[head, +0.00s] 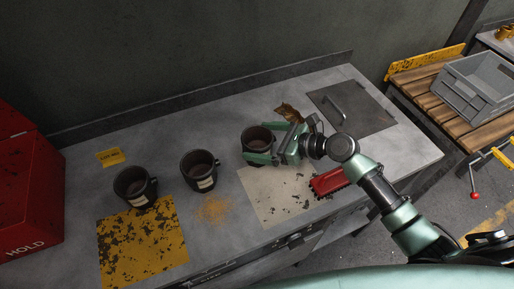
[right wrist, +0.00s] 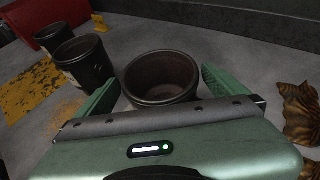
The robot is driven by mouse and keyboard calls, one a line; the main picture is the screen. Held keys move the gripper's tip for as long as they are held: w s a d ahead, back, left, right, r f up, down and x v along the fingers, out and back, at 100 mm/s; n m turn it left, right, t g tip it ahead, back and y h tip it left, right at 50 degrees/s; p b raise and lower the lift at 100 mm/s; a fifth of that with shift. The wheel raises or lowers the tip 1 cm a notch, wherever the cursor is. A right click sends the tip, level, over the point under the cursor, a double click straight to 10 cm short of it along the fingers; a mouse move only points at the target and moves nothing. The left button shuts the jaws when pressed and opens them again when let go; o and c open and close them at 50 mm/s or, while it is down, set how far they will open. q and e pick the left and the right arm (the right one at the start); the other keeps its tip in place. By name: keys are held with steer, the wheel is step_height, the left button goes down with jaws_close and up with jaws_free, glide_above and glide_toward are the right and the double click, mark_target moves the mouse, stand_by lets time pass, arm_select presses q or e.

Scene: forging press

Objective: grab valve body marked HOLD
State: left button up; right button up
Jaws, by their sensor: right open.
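Three dark, cup-shaped valve bodies stand upright on the grey bench. The left one (head: 133,187) and the middle one (head: 199,171) carry pale labels too small to read. The right one (head: 256,139) shows no readable label from here. My right gripper (head: 257,143) is open, with its green fingers on either side of the right valve body. In the right wrist view this valve body (right wrist: 161,78) sits between the spread fingers, with gaps visible. My left gripper is not in view.
A red box marked HOLD (head: 28,185) stands at the bench's left end. A yellow tag (head: 110,156), worn yellow patch (head: 145,245), pale patch (head: 270,199), red brush-like object (head: 329,182) and crumpled brown item (right wrist: 299,112) lie around. A grey crate (head: 480,85) is at far right.

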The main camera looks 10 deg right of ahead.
mark_target(245, 138)
steer(key=x, duration=0.4)
steer(key=shift+w, duration=0.1)
steer(key=c, duration=1.9)
steer(key=shift+r, duration=0.1)
steer(key=shift+c, duration=0.4)
steer(key=shift+w+r, duration=0.1)
